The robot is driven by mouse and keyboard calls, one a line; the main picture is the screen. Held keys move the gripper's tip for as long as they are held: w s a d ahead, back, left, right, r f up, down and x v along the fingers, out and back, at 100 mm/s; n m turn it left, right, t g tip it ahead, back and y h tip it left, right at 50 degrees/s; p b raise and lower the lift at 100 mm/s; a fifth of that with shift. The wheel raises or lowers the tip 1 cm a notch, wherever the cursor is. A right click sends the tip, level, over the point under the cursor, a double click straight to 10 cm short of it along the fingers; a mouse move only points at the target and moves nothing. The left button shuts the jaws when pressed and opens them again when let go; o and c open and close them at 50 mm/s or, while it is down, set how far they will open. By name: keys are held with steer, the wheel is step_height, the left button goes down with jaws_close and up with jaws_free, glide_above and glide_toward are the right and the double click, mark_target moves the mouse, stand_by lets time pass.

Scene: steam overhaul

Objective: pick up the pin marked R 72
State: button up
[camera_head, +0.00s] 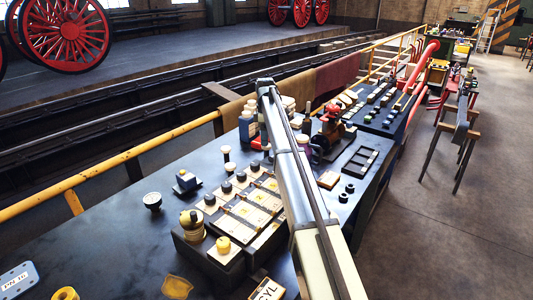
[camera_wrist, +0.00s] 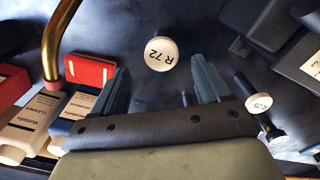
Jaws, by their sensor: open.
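The pin marked R 72 (camera_wrist: 161,53) shows in the wrist view as a round cream cap with black lettering, on a dark surface. My gripper (camera_wrist: 161,68) is open, with its two dark fingers to the left and right of the pin's cap in the picture. Nothing is held between the fingers. Whether the fingertips are level with the cap or above it, I cannot tell. In the head view my arm crosses the bench, and I cannot make out the gripper or the R 72 marking there.
A second pin (camera_wrist: 260,103) with a cream labelled cap is just right of the right finger. A red box (camera_wrist: 90,70), a brass-coloured pipe (camera_wrist: 58,38) and labelled bottles (camera_wrist: 36,112) crowd the left. A dark block (camera_wrist: 262,24) is at upper right.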

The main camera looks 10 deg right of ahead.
mark_target(267, 154)
steer(key=shift+s+d+f, duration=0.1)
steer(key=shift+f, duration=1.3)
steer(key=shift+s+d+f, duration=0.1)
steer(key=shift+f, duration=1.3)
jaws_close()
